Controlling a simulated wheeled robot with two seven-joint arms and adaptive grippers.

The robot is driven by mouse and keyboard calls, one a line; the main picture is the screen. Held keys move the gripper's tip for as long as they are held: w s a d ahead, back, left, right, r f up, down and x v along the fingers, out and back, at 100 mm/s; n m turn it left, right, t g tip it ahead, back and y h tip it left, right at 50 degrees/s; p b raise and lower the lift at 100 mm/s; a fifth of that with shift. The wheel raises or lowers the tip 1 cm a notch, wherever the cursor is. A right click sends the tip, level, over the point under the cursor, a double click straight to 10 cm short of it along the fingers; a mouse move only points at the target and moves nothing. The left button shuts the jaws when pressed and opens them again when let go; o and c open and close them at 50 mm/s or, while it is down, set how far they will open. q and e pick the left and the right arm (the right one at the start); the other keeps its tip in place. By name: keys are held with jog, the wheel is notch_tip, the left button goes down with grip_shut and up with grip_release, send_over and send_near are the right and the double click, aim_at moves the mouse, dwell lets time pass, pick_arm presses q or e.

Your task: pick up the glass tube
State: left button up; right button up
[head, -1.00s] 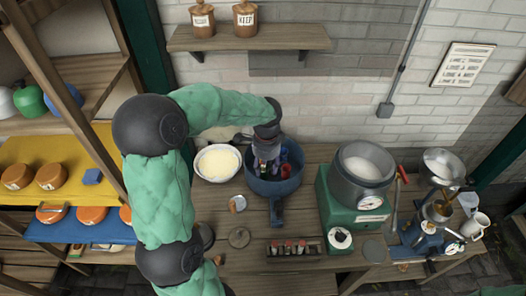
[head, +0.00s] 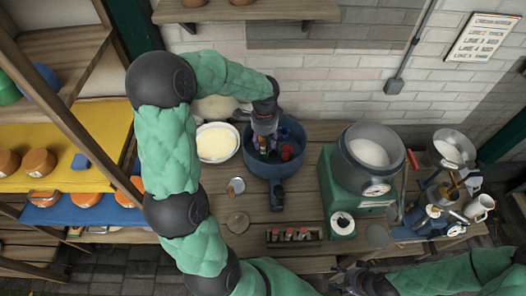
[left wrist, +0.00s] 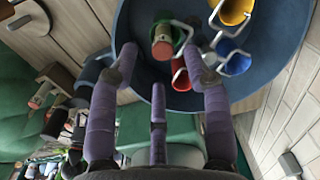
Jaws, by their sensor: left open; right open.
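A small tube (left wrist: 162,40) with a pale reddish cap and greenish body lies inside the blue pot (left wrist: 275,75), seen in the left wrist view. I take it for the glass tube. My left gripper (left wrist: 161,62) is open, its fingers spread on either side of the tube's near end, with nothing clearly held. In the head view my left gripper (head: 265,142) reaches down into the blue pot (head: 299,160), partly hiding its contents. My right gripper (head: 362,281) is at the bottom edge, near the table's front, open and only partly clear.
Yellow (left wrist: 235,12), blue (left wrist: 238,63) and red (left wrist: 181,76) cups share the pot with the tube. A white bowl (head: 217,143) stands left of it. A rack (head: 294,236) of red-capped tubes is in front. A green scale with a grey pot (head: 372,155) stands right.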

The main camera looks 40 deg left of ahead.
aim_at(263, 143)
pick_arm(q)
jog(key=f, duration=0.3)
jog(key=a+f+b, duration=0.1)
jog(key=shift+w+f, duration=0.2)
jog(key=shift+f, duration=0.15)
jog(key=shift+d, duration=0.1)
